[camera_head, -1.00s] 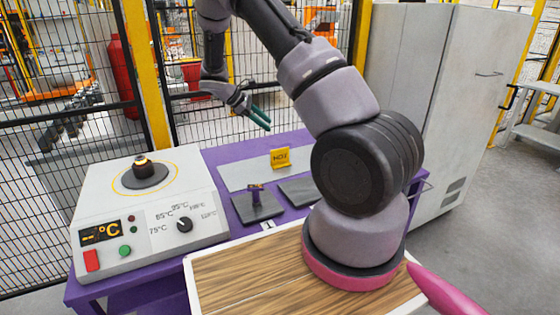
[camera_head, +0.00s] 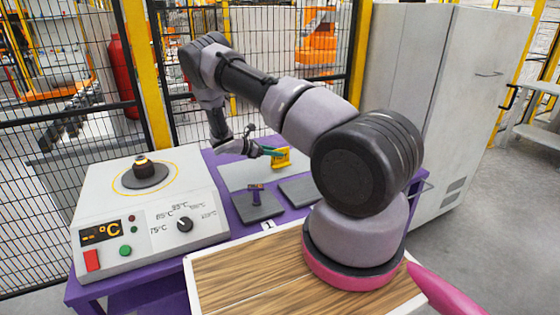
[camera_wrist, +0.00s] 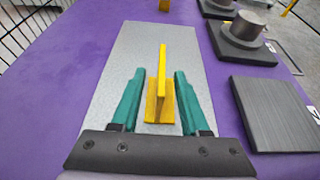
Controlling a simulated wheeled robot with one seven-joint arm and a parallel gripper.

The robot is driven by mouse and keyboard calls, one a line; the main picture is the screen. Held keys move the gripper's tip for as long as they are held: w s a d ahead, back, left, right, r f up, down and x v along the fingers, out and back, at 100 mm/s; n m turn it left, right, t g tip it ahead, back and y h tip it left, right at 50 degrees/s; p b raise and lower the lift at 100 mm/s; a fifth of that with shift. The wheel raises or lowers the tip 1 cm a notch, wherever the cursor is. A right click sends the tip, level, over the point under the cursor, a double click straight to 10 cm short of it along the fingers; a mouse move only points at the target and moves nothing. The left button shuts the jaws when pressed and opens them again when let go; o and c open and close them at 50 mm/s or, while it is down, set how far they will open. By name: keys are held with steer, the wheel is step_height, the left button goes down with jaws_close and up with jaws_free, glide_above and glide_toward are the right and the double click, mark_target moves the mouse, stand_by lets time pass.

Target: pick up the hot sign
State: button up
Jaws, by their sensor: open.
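The hot sign (camera_head: 281,158) is a small yellow sign standing upright on a grey plate on the purple table. In the wrist view the sign (camera_wrist: 161,92) shows edge-on, with its thin upright panel and wider foot between my two green fingers. My gripper (camera_wrist: 157,100) is open, with one finger on each side of the sign and a visible gap on both sides. In the head view my gripper (camera_head: 270,152) is low beside the sign, and its fingers partly cover it.
A heater box (camera_head: 150,215) with a dial and buttons stands at the left. A dark pad with a metal piece (camera_head: 257,205) and a bare dark pad (camera_wrist: 275,112) lie near the grey plate (camera_wrist: 130,55). A tall grey cabinet (camera_head: 430,90) stands behind at the right.

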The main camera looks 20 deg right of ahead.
mark_target(286, 162)
steer(key=x, duration=0.5)
steer(key=shift+d+r, duration=0.2)
steer(key=shift+r, duration=0.1)
jaws_close()
steer(key=shift+r, duration=0.1)
